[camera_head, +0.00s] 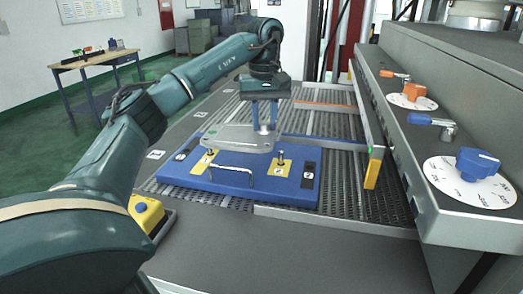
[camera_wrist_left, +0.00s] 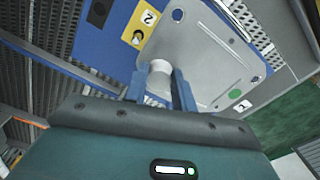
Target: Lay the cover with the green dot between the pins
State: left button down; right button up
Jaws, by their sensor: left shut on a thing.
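My left gripper (camera_head: 264,127) is shut on the raised boss of a flat grey cover (camera_head: 228,138). The cover is about level and seems to hang just above a blue base plate (camera_head: 222,187). A pin (camera_head: 281,159) stands on a yellow patch at the right of the blue plate. My right gripper is out of view.
A grey panel with dials and an orange knob (camera_head: 414,91) and blue knob (camera_head: 477,163) bounds the right. A yellow button box (camera_head: 147,212) sits at left. Perforated grating (camera_head: 335,180) lies around the plate.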

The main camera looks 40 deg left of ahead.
pick_arm(q)
jog(key=f, duration=0.3)
jog(key=shift+s+a, duration=0.1)
jog(key=shift+s, duration=0.1)
jog(key=shift+w+f+p, duration=0.1)
jog(key=shift+f+p, duration=0.45)
jog(key=shift+f, duration=1.8)
jog(key=shift+f, duration=0.1)
jog(key=c, duration=1.4)
grip_release()
jog(key=shift+c, duration=0.2)
notch_tip(320, 180, up, 12)
jog(key=shift+r, duration=0.1)
